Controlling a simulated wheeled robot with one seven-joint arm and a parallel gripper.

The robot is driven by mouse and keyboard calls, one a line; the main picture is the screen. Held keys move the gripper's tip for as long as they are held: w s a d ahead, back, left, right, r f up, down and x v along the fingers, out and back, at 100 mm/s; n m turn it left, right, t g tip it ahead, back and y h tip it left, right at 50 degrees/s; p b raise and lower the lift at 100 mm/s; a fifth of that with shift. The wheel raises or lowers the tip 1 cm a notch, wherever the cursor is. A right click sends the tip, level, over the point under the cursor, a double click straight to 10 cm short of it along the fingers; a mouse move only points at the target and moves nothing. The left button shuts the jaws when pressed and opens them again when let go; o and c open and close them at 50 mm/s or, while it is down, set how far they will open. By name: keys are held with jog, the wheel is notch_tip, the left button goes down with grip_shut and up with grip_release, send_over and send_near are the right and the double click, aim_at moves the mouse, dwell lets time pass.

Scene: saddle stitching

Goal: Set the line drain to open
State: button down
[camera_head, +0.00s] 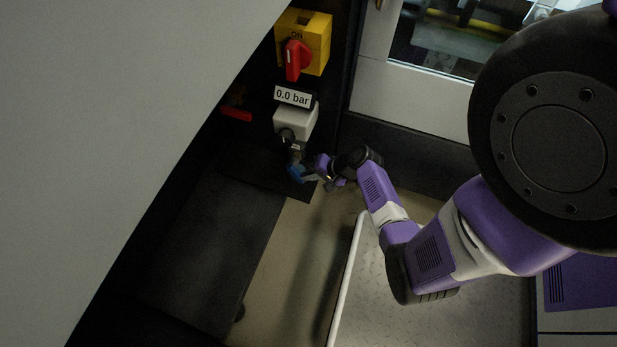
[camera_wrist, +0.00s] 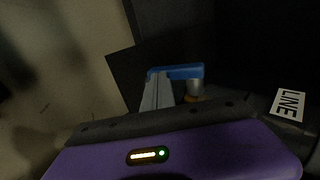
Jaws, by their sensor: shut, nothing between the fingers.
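The line drain shows as a small valve with a blue handle (camera_head: 297,173) below the white unit. In the wrist view the blue handle (camera_wrist: 184,71) runs sideways above a metal valve stem (camera_wrist: 194,88) with a brass-coloured base. A white label reading LINE (camera_wrist: 288,104) is to its right. My gripper (camera_head: 314,176) is at the right side of the handle in the head view. In the wrist view my gripper's fingers (camera_wrist: 157,82) are shut, with their tips at the handle's left end. I cannot tell whether they touch it.
A white unit (camera_head: 295,121) with a 0.0 bar display (camera_head: 292,96) sits above the drain. A red knob (camera_head: 293,60) on a yellow box marked ON is higher up. A red handle (camera_head: 236,115) is at the left. A large grey panel (camera_head: 130,110) fills the left foreground.

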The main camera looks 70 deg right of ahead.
jog(key=shift+w+f+t+b, duration=0.1)
jog(key=shift+f+t+b, duration=0.75)
jog(key=shift+b, duration=0.3)
jog(key=shift+w, duration=0.15)
jog(key=shift+w+b, duration=0.15)
jog(key=shift+b, duration=0.25)
jog(key=shift+w+f, duration=0.2)
jog(key=shift+f, duration=0.15)
jog(key=shift+s, duration=0.1)
